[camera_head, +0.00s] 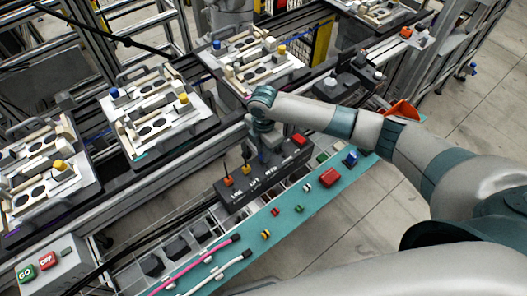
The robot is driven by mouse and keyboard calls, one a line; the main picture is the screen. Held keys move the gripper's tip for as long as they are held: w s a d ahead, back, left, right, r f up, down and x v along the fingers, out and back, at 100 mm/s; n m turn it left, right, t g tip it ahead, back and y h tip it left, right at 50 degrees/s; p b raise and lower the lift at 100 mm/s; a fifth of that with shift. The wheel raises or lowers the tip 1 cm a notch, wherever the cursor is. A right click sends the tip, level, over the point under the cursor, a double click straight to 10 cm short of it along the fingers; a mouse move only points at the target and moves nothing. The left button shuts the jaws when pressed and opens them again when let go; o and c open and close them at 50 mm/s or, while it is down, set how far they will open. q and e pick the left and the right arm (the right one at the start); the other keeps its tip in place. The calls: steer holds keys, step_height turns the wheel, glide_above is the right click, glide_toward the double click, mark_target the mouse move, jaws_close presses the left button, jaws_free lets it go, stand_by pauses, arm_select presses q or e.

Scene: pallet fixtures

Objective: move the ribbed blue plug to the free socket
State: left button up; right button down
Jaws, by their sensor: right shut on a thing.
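My right gripper (266,154) points down over the black connector box (236,193), at the right part of its top face. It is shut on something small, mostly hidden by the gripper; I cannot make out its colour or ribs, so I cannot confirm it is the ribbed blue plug. Two orange plugs with upright black leads, one left (228,181) and one right (246,169), stand on the box. White lettering runs along its front. The socket under my gripper is hidden, and I cannot tell which socket is free. My left gripper is not in view.
A red block (299,140) is at the box's right end. A teal strip (281,222) in front carries small coloured parts, including a blue block (350,158). Pallets with fixtures (156,108) stand behind. A grey GO/OFF button box (45,269) is at lower left.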

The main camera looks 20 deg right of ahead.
steer(key=shift+f+b, duration=0.35)
steer(key=shift+f, duration=0.4)
stand_by(0.9)
steer(key=c, duration=1.7)
jaws_free()
steer(key=shift+o, duration=0.2)
steer(key=shift+r, duration=0.1)
step_height(320, 180, up, 17)
steer(key=b, duration=0.3)
